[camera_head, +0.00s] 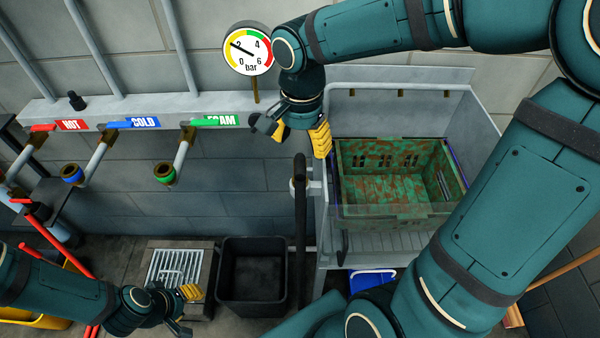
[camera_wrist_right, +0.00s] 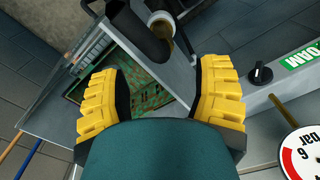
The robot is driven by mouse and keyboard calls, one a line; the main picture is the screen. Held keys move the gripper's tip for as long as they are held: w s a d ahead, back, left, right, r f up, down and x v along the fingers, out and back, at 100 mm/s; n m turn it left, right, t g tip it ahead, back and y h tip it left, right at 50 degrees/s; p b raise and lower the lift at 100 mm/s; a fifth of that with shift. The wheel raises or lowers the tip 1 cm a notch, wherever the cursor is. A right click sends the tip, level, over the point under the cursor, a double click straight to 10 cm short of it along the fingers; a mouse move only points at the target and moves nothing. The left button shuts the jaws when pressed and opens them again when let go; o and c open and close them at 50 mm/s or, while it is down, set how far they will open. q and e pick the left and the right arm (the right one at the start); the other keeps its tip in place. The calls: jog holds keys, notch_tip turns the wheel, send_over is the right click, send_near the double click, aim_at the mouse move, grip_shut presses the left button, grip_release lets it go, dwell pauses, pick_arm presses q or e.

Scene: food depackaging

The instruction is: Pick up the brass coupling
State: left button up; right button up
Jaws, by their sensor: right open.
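A brass coupling (camera_wrist_right: 188,38) shows in the right wrist view near the top, beside a dark hose (camera_wrist_right: 146,30) at the wash basin's edge. In the head view, a small pale-and-brass ring (camera_head: 293,187) beside the dark upright hose (camera_head: 300,215) looks like the same part. My right gripper (camera_head: 296,136) is above it, by the basin's left corner, fingers apart and empty. Its yellow pads also frame the right wrist view (camera_wrist_right: 160,88). My left gripper (camera_head: 186,310) is low at the left, fingers apart, with nothing seen between them.
A stained green crate (camera_head: 395,211) sits in the grey basin (camera_head: 400,85). A pressure gauge (camera_head: 248,50) stands behind my right gripper. Hot, cold and foam pipes line the wall, with a green-ringed end (camera_head: 165,173) at the foam one. A black bin (camera_head: 252,285) stands on the floor.

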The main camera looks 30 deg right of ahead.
jog(key=f, duration=0.5)
jog(key=f+b, duration=0.1)
jog(key=f, duration=0.1)
jog(key=shift+w+d+f, duration=0.15)
jog(key=shift+w+f, duration=0.05)
jog(key=shift+w, duration=0.05)
grip_shut()
